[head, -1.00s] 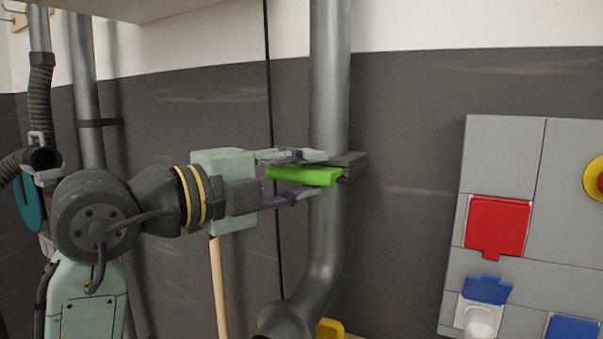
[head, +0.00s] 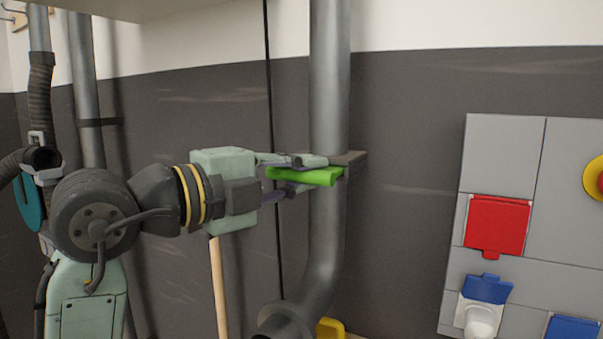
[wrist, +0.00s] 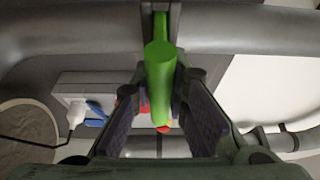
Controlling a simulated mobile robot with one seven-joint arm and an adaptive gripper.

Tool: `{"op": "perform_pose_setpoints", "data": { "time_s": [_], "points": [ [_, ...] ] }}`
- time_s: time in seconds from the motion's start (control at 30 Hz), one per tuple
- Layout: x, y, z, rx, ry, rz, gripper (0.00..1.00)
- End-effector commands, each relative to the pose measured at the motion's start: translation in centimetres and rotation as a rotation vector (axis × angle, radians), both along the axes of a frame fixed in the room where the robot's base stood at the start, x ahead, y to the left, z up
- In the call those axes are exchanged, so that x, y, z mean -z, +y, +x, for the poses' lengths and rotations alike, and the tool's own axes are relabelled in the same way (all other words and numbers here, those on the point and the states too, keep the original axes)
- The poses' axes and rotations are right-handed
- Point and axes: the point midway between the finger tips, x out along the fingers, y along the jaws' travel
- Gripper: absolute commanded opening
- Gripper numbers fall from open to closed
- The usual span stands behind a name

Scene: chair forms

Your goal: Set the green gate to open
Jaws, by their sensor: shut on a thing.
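The green gate handle (head: 302,177) sticks out from a dark flat plate (head: 352,158) set across the grey vertical pipe (head: 329,90). My gripper (head: 298,174) reaches in from the left, one finger above the handle and one below it, and is shut on the handle. In the wrist view the green handle (wrist: 159,75) runs between my two fingers (wrist: 164,115) up to the pipe (wrist: 80,30). The handle's near end partly hides what lies beyond it. The exact finger contact is hard to see.
A grey wall panel (head: 505,155) with a red cover (head: 497,226) and blue socket covers (head: 487,289) stands at the right. A wooden stick (head: 219,290) stands below my gripper. Another pipe (head: 86,80) and a hose are at the left. The wall between pipe and panel is bare.

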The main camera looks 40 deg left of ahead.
Motion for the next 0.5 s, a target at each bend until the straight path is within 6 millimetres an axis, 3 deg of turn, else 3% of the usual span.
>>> {"op": "perform_pose_setpoints", "data": {
  "time_s": [0.33,0.5],
  "points": [
    [0.1,-1.2,-4.6,0.001,-0.002,0.003,0.0],
    [0.1,-1.3,-5.4,0.001,0.001,0.002,0.0]
  ]
}}
